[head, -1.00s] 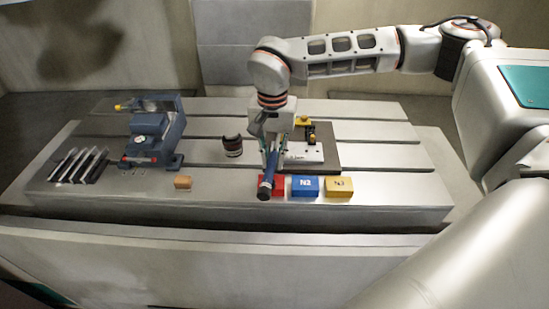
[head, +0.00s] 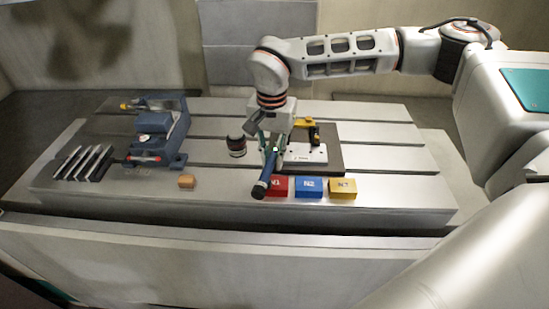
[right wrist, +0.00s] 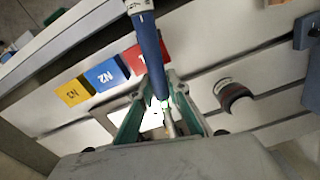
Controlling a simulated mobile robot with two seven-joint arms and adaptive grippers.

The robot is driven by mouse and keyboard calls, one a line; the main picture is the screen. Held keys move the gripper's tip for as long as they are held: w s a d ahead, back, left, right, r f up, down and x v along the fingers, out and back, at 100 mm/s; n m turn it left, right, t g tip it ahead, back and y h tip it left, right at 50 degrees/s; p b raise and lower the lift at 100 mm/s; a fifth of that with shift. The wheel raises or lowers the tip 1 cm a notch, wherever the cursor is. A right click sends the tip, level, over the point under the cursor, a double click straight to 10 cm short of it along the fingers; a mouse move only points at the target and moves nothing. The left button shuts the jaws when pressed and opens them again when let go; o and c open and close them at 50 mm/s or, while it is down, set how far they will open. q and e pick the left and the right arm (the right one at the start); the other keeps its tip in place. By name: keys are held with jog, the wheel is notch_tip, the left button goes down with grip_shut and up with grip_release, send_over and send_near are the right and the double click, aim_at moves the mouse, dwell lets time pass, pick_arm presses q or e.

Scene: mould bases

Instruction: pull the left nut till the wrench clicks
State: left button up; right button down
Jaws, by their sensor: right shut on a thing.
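A wrench with a dark blue handle (head: 267,178) is in my right gripper (head: 271,148), and its handle end points toward the table's front edge. In the right wrist view, the green-grey fingers of my right gripper (right wrist: 158,98) close around the wrench (right wrist: 149,45). A small white plate (head: 312,154) with dark holes lies on a dark base, beside and partly under the gripper. A yellow and black clamp (head: 306,124) stands at its back. The left nut and the wrench's head are hidden by the gripper. My left gripper is not in view.
Red, blue (head: 309,187) and yellow (head: 343,188) blocks stand in front of the plate, the red one close to the handle. A dark round cup (head: 237,146) stands left of the gripper. A blue vise (head: 157,136), orange block (head: 187,181) and slotted rack (head: 82,163) are farther left.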

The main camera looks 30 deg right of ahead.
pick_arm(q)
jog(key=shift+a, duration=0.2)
pick_arm(e)
jog(key=shift+s+d+n, duration=0.2)
jog(key=shift+s+n, duration=0.1)
jog(key=shift+r, duration=1.95)
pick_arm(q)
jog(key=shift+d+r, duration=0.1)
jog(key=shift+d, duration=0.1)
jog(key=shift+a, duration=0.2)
pick_arm(e)
jog(key=shift+s+f, duration=0.1)
jog(key=s+n, duration=0.1)
jog(key=n, duration=0.1)
jog(key=s+a+f+n, duration=0.1)
jog(key=n, duration=0.1)
jog(key=s+n, duration=0.1)
jog(key=n, duration=0.1)
jog(key=shift+s+a+f, duration=0.25)
jog(key=shift+s+f, duration=0.1)
jog(key=shift+f, duration=0.05)
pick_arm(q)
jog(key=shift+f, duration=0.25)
pick_arm(e)
jog(key=shift+s+a+f+n, duration=0.15)
jog(key=shift+s+n, duration=0.15)
jog(key=shift+n, duration=0.25)
jog(key=shift+s+a+f+n, duration=0.1)
jog(key=shift+s+n, duration=0.15)
jog(key=shift+n, duration=0.3)
